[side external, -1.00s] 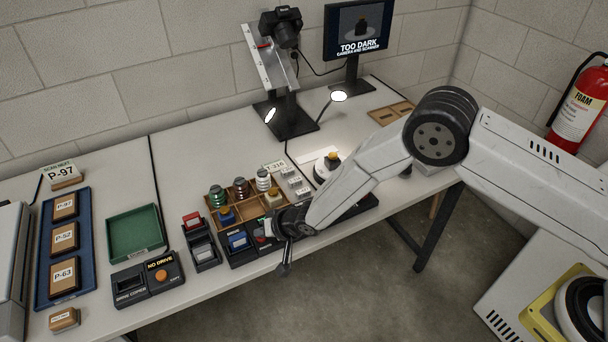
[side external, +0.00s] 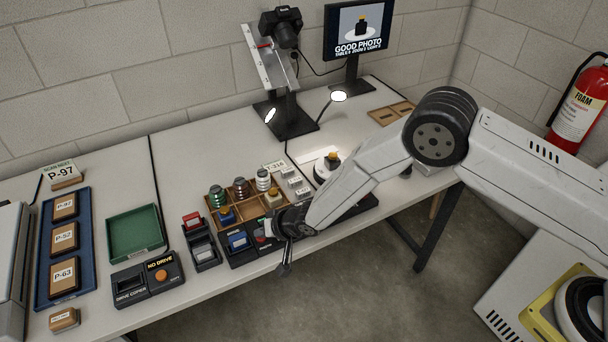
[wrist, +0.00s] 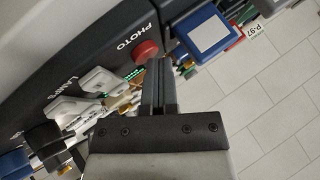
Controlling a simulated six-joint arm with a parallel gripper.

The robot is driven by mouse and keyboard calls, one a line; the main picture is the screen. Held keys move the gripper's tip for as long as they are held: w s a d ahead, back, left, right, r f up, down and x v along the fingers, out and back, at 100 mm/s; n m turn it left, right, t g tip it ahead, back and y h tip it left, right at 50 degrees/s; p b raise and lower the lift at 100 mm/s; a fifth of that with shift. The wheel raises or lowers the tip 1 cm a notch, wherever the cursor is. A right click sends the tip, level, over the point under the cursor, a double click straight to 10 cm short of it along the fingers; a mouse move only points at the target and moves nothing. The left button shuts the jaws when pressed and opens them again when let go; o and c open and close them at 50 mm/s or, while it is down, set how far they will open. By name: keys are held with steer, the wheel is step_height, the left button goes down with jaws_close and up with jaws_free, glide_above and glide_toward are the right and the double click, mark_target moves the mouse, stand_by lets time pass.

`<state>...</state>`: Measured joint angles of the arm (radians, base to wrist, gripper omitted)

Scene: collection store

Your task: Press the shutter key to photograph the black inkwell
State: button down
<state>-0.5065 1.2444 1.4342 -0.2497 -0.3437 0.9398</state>
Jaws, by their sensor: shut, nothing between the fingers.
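In the wrist view, the red round key (wrist: 146,50) beside the word "PHOTO" sits on a dark panel (wrist: 85,45). My gripper (wrist: 158,62) is shut and empty, with its fingertips right beside the red key; I cannot tell whether they touch it.
White rocker keys (wrist: 98,82) marked "LAMPS" lie left of my fingers. A wooden tray (side external: 222,226) of bottles, a camera stand (side external: 290,120) and a green tray (side external: 136,232) share the table. The front edge is close.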

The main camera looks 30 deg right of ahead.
steer(key=shift+r, duration=0.65)
steer(key=shift+r, duration=0.15)
steer(key=shift+r, duration=2.35)
steer(key=shift+d+r, duration=0.1)
